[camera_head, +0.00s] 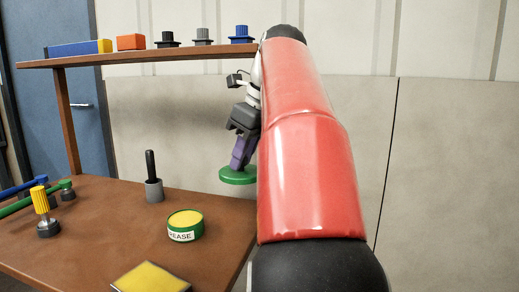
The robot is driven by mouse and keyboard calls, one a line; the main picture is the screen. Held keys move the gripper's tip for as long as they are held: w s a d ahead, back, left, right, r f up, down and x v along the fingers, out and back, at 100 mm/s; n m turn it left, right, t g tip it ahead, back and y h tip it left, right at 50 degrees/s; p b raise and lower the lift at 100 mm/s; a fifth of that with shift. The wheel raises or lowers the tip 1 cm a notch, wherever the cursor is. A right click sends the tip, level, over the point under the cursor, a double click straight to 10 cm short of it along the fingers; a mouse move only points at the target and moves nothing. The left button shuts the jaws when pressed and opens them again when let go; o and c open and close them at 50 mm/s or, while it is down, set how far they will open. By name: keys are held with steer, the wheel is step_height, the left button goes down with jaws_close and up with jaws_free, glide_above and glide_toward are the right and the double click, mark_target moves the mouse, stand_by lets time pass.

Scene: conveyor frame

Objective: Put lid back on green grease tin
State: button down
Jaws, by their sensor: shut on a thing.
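The green grease tin (185,226) stands upright and open on the brown table, with yellow grease showing at its top and a white label reading "EASE" in view. The green lid (238,176) is a flat disc held in the air to the right of the tin and higher in the picture, near the table's right edge. My gripper (239,165) points down and is shut on the lid from above. My red arm hides part of the wrist and the space behind it. The finger contact on the lid is small in view.
A grey holder with a black handle (153,178) stands behind the tin. A yellow-topped tray (150,278) lies in front. A yellow-handled tool (41,212) stands at left. A raised shelf (180,59) carries a blue box, an orange box and several knobs.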

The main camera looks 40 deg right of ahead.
steer(key=w+a+f+n+y, duration=0.1)
steer(key=w+a+f, duration=0.25)
steer(key=w, duration=0.25)
steer(key=w+a+f+n, duration=0.2)
steer(key=w+a+f, duration=0.15)
steer(key=w, duration=0.25)
steer(key=shift+g, duration=0.3)
steer(key=shift+a+f+b, duration=0.2)
steer(key=shift+f+b, duration=0.85)
steer(key=shift+f, duration=0.4)
steer(key=shift+a+f+b, duration=0.15)
steer(key=shift+f+b, duration=0.9)
steer(key=shift+f, duration=0.4)
steer(key=shift+r+p, duration=0.1)
steer(key=shift+p, duration=0.6)
steer(key=shift+f+p, duration=0.25)
steer(key=shift+p, duration=0.3)
steer(key=c, duration=0.7)
jaws_free()
steer(key=shift+r, duration=0.1)
steer(key=shift+r+p, duration=0.95)
steer(key=shift+r, duration=2.45)
